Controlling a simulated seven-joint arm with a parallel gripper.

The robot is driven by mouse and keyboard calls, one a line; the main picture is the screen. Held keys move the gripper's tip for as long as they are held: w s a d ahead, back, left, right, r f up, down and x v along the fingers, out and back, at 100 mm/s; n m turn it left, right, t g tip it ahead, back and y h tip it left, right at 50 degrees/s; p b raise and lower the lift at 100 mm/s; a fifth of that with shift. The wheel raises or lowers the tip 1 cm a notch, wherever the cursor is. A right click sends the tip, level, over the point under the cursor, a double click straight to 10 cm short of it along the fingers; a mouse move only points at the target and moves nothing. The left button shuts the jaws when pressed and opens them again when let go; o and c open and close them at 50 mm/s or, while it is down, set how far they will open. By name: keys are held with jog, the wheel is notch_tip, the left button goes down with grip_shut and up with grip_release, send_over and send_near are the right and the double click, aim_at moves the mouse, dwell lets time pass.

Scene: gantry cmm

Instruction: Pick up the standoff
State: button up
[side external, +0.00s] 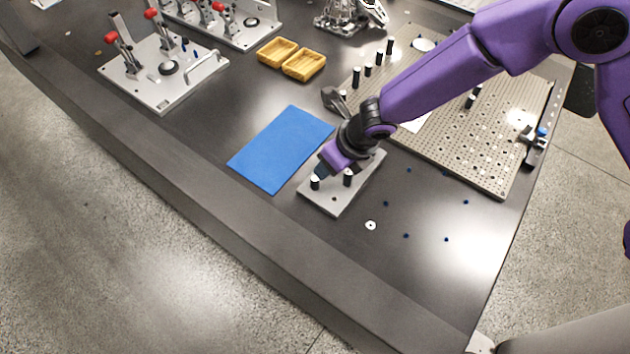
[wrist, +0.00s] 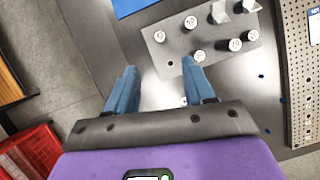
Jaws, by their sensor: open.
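Several standoffs, short dark cylinders with white numbered tops, stand upright on a light grey plate (side external: 339,202). In the side view, one standoff (side external: 315,183) and another (side external: 348,178) show at the near part of the plate; my gripper hides others. The wrist view shows a standoff (wrist: 160,36) near the plate's left end, one (wrist: 190,22) farther up and one (wrist: 200,56) near the right fingertip. My gripper (wrist: 158,67) has its blue fingers apart with nothing between them. In the side view my gripper (side external: 324,172) is over the plate. Which standoff is meant cannot be told.
A blue mat (side external: 280,149) lies left of the plate. A perforated board (side external: 460,135) with dark posts lies at right. Yellow trays (side external: 303,65) and a clamp fixture (side external: 165,75) are farther back. A white washer (side external: 370,225) and small blue bits lie on the dark table.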

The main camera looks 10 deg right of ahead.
aim_at(315, 178)
jog(key=x, duration=1.3)
jog(key=shift+w+f, duration=0.2)
jog(key=shift+f, duration=0.05)
grip_shut()
